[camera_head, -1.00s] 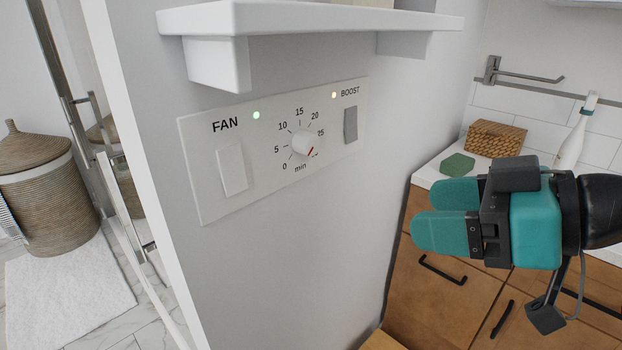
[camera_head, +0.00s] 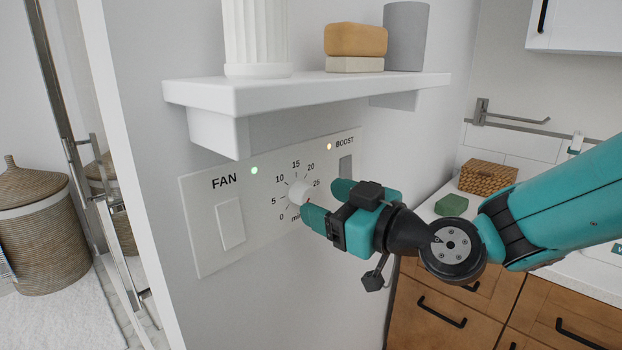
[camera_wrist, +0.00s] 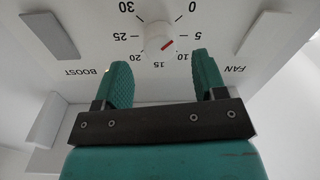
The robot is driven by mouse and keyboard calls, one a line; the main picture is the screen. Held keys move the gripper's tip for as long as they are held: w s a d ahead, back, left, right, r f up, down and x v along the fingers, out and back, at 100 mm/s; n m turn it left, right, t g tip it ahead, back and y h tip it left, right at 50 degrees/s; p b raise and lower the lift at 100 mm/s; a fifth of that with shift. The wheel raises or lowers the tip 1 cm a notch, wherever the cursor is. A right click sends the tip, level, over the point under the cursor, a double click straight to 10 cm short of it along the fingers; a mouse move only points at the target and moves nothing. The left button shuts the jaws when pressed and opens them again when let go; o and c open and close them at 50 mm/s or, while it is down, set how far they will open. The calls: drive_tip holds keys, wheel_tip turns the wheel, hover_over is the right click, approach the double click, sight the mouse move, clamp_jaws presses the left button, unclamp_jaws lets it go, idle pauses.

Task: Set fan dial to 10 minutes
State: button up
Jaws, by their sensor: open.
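The round white fan dial (camera_head: 299,192) sits on the white wall panel, with minute numbers around it. The dial also shows, upside down, in the wrist view (camera_wrist: 152,38). A red mark (camera_wrist: 168,45) on it slants toward the 5 side there; I cannot tell the exact setting. My gripper (camera_head: 320,199) is open in front of the dial. In the wrist view its two teal fingertips (camera_wrist: 159,60) point at the dial, one to each side and apart from it. In the head view my fingers hide the panel's lower right.
A white shelf (camera_head: 300,92) juts out just above the panel, holding a fluted white pot (camera_head: 254,40), soap bars (camera_head: 355,40) and a grey cup (camera_head: 406,35). The fan switch (camera_head: 230,224) and boost switch (camera_head: 345,167) flank the dial. Wooden drawers (camera_head: 440,300) stand right.

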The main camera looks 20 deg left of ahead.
sight(310, 196)
drive_tip(key=shift+p+x, duration=0.5)
drive_tip(key=shift+x, duration=1.4)
drive_tip(key=c, duration=0.9)
drive_tip(key=shift+c, duration=0.2)
